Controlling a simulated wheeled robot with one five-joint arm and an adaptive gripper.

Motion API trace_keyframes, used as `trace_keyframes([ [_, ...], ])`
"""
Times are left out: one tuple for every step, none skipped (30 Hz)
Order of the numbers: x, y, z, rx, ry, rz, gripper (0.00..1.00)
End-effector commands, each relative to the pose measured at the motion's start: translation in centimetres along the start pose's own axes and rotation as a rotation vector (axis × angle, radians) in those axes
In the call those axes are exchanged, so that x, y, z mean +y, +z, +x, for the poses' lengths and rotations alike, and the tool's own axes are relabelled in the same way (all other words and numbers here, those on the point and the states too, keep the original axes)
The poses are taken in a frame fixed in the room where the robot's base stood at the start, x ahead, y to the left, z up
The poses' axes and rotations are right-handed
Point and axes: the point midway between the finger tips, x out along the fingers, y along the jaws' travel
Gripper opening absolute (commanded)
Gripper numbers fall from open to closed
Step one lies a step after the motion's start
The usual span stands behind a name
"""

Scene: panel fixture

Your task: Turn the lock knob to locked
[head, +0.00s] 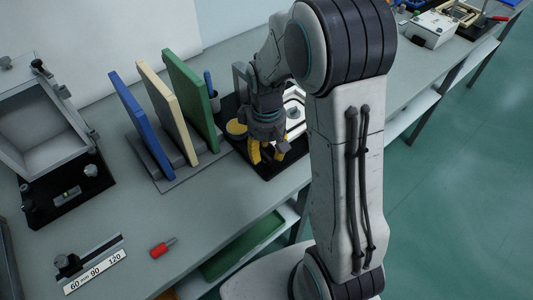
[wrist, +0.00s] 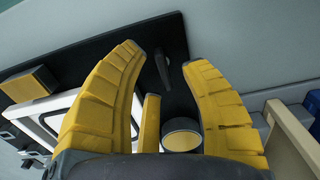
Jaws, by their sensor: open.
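My gripper (head: 266,154) is open and empty over the black board (head: 286,165), its yellow fingers pointing down. In the wrist view the two fingers (wrist: 165,58) stand wide apart. A small dark lever-like part (wrist: 163,72) shows on the board between the fingertips; it may be the lock knob, but its setting cannot be read. I see no contact with it. A white-framed panel (head: 297,98) with a round grey part (head: 293,113) is beside my gripper in the head view, partly hidden by my arm. The white frame (wrist: 62,108) also shows left of the fingers.
A round yellow-topped piece (head: 236,127) and a yellow block (wrist: 32,84) are on the board. Blue (head: 142,125), cream (head: 167,112) and green (head: 190,100) upright panels stand close on the left. An open grey box (head: 45,125) is farther left.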

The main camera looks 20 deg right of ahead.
Motion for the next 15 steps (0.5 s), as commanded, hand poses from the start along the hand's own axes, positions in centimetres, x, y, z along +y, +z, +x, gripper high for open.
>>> trace_keyframes([
  [-0.01,0.01,0.47,-0.001,0.0,0.0,0.41],
  [0.0,0.01,0.64,-0.001,0.0,0.0,0.41],
  [-0.01,0.02,0.83,-0.001,0.0,0.0,0.41],
  [-0.01,0.02,0.94,-0.001,0.0,0.0,0.41],
  [-0.01,0.02,1.04,0.0,0.0,0.0,0.41],
  [-0.01,0.01,1.14,0.0,0.0,0.0,0.41],
  [-0.01,0.01,1.19,0.001,0.0,0.0,0.41],
  [0.0,0.01,1.23,0.001,0.0,0.0,0.41],
  [0.0,0.0,1.25,0.001,0.0,0.0,0.41],
  [0.0,0.0,1.26,0.001,0.0,0.0,0.41],
  [0.0,0.0,1.26,0.001,0.0,0.0,0.41],
  [0.0,0.0,1.25,0.001,0.0,0.0,0.41],
  [0.0,0.0,1.25,0.001,0.0,0.0,0.41],
  [0.0,0.0,1.25,0.001,0.0,0.0,0.41],
  [0.0,0.0,1.25,0.001,0.0,0.0,0.41],
])
